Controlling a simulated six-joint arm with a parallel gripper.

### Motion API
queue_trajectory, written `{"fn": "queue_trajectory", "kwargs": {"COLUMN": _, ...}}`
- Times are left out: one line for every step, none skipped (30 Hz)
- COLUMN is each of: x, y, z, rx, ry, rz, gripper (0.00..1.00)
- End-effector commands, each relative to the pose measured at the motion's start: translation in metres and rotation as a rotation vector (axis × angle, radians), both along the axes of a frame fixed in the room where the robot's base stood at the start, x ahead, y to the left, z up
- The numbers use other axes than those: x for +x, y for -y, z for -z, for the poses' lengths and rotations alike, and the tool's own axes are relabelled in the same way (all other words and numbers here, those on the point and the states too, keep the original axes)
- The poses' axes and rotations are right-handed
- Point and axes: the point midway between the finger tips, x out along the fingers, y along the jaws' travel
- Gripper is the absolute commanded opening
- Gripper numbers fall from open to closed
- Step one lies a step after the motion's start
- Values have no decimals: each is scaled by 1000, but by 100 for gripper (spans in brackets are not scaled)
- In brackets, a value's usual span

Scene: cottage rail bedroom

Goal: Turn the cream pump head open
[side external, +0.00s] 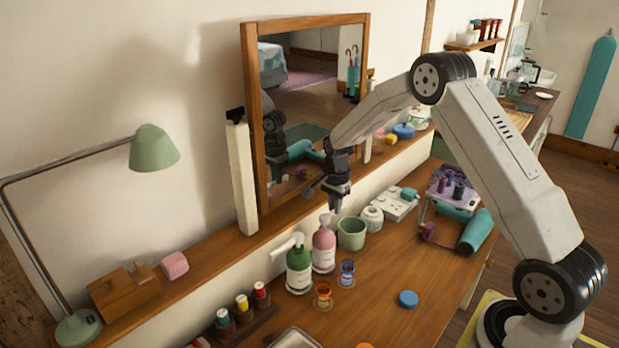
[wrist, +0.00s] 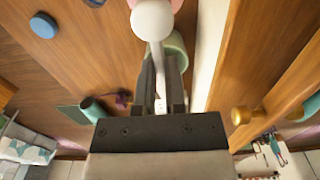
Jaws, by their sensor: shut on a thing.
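The cream pump head (wrist: 152,20) shows from above in the wrist view, with a round top and a spout running down between my fingers. It sits on a pink bottle (side external: 324,250), which stands upright on the wooden desk; a sliver of pink shows under the head in the wrist view (wrist: 176,5). My gripper (side external: 336,209) is just above and to the right of the bottle, pointing down. In the wrist view its fingers (wrist: 160,72) are shut on the pump head's spout. The fingers partly hide the spout.
A green bottle (side external: 299,272) with a white pump stands left of the pink bottle. A green cup (side external: 351,234) stands close on the right, with a white jar (side external: 372,219) beyond. Small glasses (side external: 323,294) stand in front. The mirror (side external: 250,120) and ledge are behind. The desk's right front is mostly clear.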

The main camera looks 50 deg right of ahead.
Motion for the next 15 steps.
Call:
{"fn": "queue_trajectory", "kwargs": {"x": 0, "y": 0, "z": -1, "rx": 0, "ry": 1, "rz": 0, "gripper": 0}}
{"fn": "queue_trajectory", "kwargs": {"x": 0, "y": 0, "z": -1, "rx": 0, "ry": 1, "rz": 0, "gripper": 0}}
{"fn": "queue_trajectory", "kwargs": {"x": 0, "y": 0, "z": -1, "rx": 0, "ry": 1, "rz": 0, "gripper": 0}}
{"fn": "queue_trajectory", "kwargs": {"x": 0, "y": 0, "z": -1, "rx": 0, "ry": 1, "rz": 0, "gripper": 0}}
{"fn": "queue_trajectory", "kwargs": {"x": 0, "y": 0, "z": -1, "rx": 0, "ry": 1, "rz": 0, "gripper": 0}}
{"fn": "queue_trajectory", "kwargs": {"x": 0, "y": 0, "z": -1, "rx": -1, "ry": 1, "rz": 1, "gripper": 0}}
{"fn": "queue_trajectory", "kwargs": {"x": 0, "y": 0, "z": -1, "rx": -1, "ry": 1, "rz": 2, "gripper": 0}}
{"fn": "queue_trajectory", "kwargs": {"x": 0, "y": 0, "z": -1, "rx": -1, "ry": 1, "rz": 4, "gripper": 0}}
{"fn": "queue_trajectory", "kwargs": {"x": 0, "y": 0, "z": -1, "rx": -1, "ry": 1, "rz": 8, "gripper": 0}}
{"fn": "queue_trajectory", "kwargs": {"x": 0, "y": 0, "z": -1, "rx": -1, "ry": 2, "rz": 12, "gripper": 0}}
{"fn": "queue_trajectory", "kwargs": {"x": 0, "y": 0, "z": -1, "rx": -1, "ry": 2, "rz": 17, "gripper": 0}}
{"fn": "queue_trajectory", "kwargs": {"x": -1, "y": 0, "z": -1, "rx": -1, "ry": 2, "rz": 24, "gripper": 0}}
{"fn": "queue_trajectory", "kwargs": {"x": -1, "y": 0, "z": -1, "rx": -1, "ry": 2, "rz": 31, "gripper": 0}}
{"fn": "queue_trajectory", "kwargs": {"x": -1, "y": 0, "z": -1, "rx": -1, "ry": 2, "rz": 40, "gripper": 0}}
{"fn": "queue_trajectory", "kwargs": {"x": -2, "y": 0, "z": -1, "rx": -1, "ry": 2, "rz": 54, "gripper": 0}}
